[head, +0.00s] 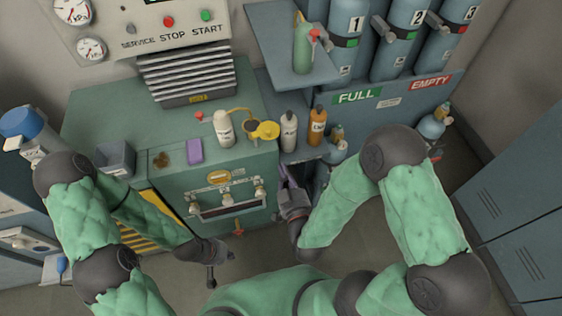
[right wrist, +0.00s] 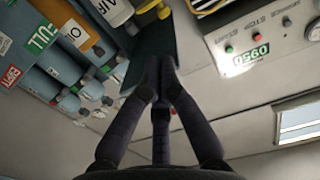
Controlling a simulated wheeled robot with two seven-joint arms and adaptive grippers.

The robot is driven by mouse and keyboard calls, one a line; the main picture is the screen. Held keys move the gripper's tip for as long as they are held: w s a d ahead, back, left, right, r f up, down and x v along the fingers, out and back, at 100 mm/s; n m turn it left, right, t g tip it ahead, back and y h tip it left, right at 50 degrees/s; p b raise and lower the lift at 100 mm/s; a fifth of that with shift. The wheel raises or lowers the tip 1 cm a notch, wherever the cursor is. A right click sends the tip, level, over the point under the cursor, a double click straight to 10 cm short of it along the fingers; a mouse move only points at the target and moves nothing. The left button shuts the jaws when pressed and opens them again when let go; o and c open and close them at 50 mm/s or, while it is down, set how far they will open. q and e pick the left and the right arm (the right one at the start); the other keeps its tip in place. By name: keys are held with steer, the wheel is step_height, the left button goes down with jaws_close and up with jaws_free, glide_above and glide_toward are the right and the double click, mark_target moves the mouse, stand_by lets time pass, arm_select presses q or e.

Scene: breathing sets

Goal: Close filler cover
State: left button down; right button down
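The yellow round filler cover (head: 266,130) is at the right end of the green cabinet top. A dark round opening (head: 251,125) lies just left of it, and a thin yellow strap curves behind. I cannot tell how far the cover is tilted. My right gripper (head: 287,178) is below the cabinet top, in front of its right side and apart from the cover. In the right wrist view its fingers (right wrist: 161,62) come together with nothing seen between them. A yellow piece shows at that view's top edge. My left gripper (head: 212,274) hangs low in front of the cabinet; its fingers are unclear.
A white bottle (head: 223,130) stands left of the opening. A grey-white bottle (head: 289,131) and an orange bottle (head: 317,128) stand right of the cover. A purple block (head: 195,150) lies further left. A shelf (head: 285,60) with a green bottle juts out behind.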

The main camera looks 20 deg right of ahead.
mark_target(271, 133)
steer(key=w+b, duration=0.1)
steer(key=w, duration=0.7)
steer(key=w+b, duration=0.1)
steer(key=w, duration=0.3)
steer(key=shift+w+f+b, duration=0.3)
